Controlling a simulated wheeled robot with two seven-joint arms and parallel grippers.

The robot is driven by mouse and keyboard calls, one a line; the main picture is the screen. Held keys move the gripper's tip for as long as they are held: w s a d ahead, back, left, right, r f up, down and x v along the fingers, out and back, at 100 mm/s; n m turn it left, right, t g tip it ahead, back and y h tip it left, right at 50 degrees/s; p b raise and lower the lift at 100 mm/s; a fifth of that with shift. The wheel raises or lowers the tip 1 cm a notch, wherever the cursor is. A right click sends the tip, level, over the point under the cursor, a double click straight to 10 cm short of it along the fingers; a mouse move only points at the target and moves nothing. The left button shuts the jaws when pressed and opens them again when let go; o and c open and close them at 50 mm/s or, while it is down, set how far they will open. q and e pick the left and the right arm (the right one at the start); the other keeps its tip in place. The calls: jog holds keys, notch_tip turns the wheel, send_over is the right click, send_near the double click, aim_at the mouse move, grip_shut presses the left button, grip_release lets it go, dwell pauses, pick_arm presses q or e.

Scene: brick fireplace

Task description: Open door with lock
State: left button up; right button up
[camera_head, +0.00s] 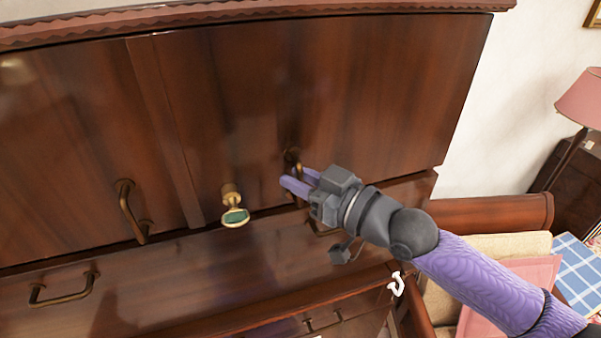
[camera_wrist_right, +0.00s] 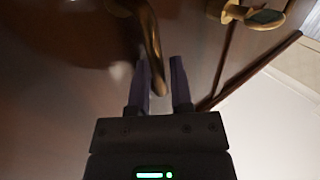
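A dark wooden cabinet door (camera_head: 320,80) fills the upper head view and is closed. A brass lock (camera_head: 229,192) with a green-topped key (camera_head: 235,217) sits at its lower left; the key also shows in the right wrist view (camera_wrist_right: 265,18). A curved brass handle (camera_head: 293,156) is on the door, right of the key. My right gripper (camera_head: 297,180) is at this handle. In the right wrist view the handle (camera_wrist_right: 152,50) reaches down between its two purple fingers, which are apart, with a gap beside the right finger. My left gripper is out of view.
A second door with a brass handle (camera_head: 132,210) is at the left. A drawer handle (camera_head: 65,288) and a wooden ledge (camera_head: 200,275) lie below. A sofa (camera_head: 500,245) and a pink lamp (camera_head: 580,98) stand at the right.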

grip_shut()
dwell(1.4)
